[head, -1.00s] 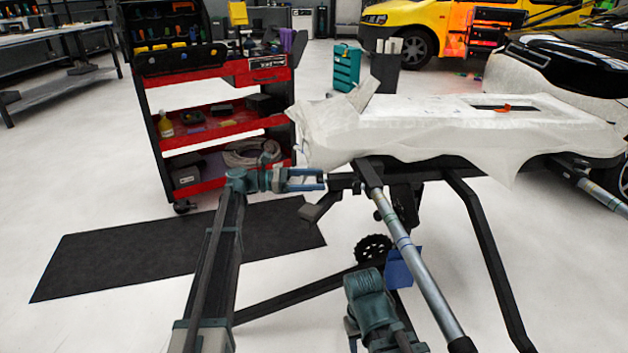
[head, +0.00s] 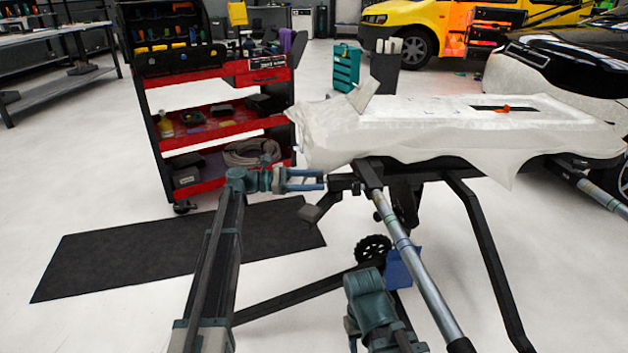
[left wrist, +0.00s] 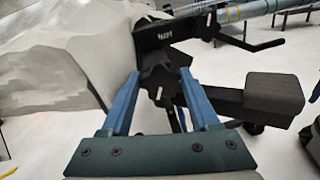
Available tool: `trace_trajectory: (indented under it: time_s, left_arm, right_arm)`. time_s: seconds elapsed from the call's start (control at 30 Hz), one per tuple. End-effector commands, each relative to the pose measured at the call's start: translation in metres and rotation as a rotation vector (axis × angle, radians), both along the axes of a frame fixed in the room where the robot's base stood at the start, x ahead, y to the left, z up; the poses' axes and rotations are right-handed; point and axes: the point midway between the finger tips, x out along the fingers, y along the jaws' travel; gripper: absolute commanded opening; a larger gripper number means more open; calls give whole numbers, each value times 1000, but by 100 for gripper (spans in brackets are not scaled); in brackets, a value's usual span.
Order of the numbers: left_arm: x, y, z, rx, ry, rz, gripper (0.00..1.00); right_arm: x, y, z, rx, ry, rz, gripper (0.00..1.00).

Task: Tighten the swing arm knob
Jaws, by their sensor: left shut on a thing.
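The swing arm knob is a dark, lobed knob (left wrist: 158,82) at the end of a black bar, in the middle of the left wrist view. My left gripper (left wrist: 159,78) is shut on it, with one blue finger on each side. In the head view the left gripper (head: 322,180) reaches right to the end of the black frame, left of the silver tube (head: 408,245). The knob is mostly hidden by the fingers there. A right arm link shows at the bottom of the head view, but its gripper cannot be made out.
A white-covered table (head: 450,130) stands on black legs just beyond the gripper. A black pad on a bracket (left wrist: 272,98) sits close to the right finger. A red tool cart (head: 220,125) stands behind, and a dark mat (head: 150,255) lies on the floor at left.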

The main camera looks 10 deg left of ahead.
Motion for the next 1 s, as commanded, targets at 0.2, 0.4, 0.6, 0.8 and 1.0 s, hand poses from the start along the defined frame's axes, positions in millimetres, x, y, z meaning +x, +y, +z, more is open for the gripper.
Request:
trace_trajectory:
  time_s: [0.2,0.4,0.6,0.8,1.0]
  left_arm:
    - [-1,0,1,46,-159,0,6]
    - [-2,0,1,82,-287,0,6]
    - [-2,0,0,110,-379,1,6]
    - [-2,0,0,124,-428,1,6]
    - [-2,0,0,127,-441,1,6]
  right_arm:
    - [0,0,5,0,0,1,50]
    - [0,0,8,0,0,2,50]
    - [0,0,10,0,0,3,50]
    - [0,0,10,0,0,3,50]
    - [0,0,11,0,0,3,50]
